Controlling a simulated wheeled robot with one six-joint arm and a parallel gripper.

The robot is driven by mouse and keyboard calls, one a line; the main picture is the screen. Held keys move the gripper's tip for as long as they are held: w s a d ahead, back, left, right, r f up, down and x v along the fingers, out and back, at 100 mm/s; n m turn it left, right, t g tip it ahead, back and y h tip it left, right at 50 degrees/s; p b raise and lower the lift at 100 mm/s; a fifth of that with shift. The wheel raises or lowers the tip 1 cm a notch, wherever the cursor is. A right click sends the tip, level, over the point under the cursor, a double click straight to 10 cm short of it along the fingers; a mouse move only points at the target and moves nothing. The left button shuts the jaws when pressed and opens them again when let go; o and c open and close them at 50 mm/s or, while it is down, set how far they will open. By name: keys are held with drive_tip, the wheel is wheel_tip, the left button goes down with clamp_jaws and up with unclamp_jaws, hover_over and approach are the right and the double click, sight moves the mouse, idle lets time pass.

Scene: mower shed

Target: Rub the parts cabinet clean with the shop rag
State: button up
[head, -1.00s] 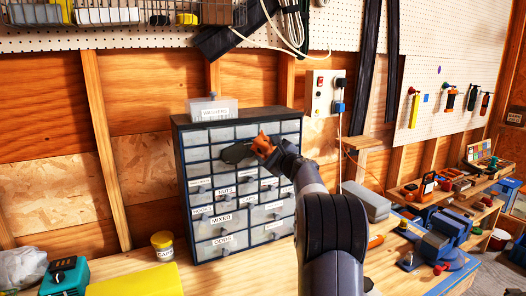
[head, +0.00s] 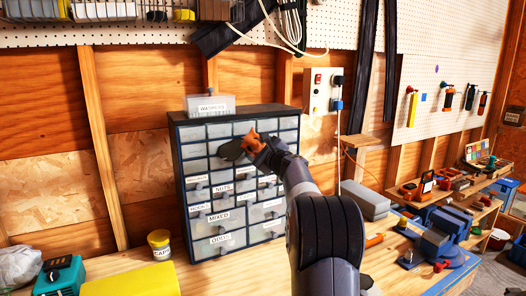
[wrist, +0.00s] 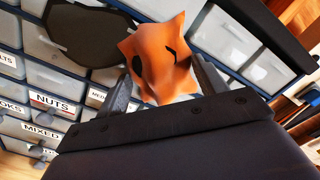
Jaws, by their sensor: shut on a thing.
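The parts cabinet (head: 174,165) stands upright on the bench, a dark blue frame with rows of pale drawers, some labelled NUTS, MIXED and ODDS. A dark grimy patch (head: 231,150) marks its upper front, and also shows large at the top left of the wrist view (wrist: 88,35). My gripper (head: 266,152) is shut on the orange shop rag (head: 250,142), at the right side of the patch. In the wrist view the crumpled rag (wrist: 155,60) sticks out between the fingers and overlaps the patch's right edge. Whether it touches the cabinet is unclear.
A clear box labelled WASHERS (head: 211,105) sits on the cabinet. A yellow-lidded jar (head: 160,244), a yellow block (head: 132,281) and a teal device (head: 62,277) are at the left. A grey block (head: 365,199) and tools crowd the right.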

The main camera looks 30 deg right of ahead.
drive_tip(key=shift+a+b, duration=1.95)
drive_tip(key=shift+a, duration=3.2)
drive_tip(key=b, duration=0.3)
approach(226, 150)
drive_tip(key=shift+w, duration=0.2)
drive_tip(key=shift+s, duration=0.1)
drive_tip(key=s+b, duration=0.1)
drive_tip(key=s, duration=0.1)
drive_tip(key=shift+s, duration=0.4)
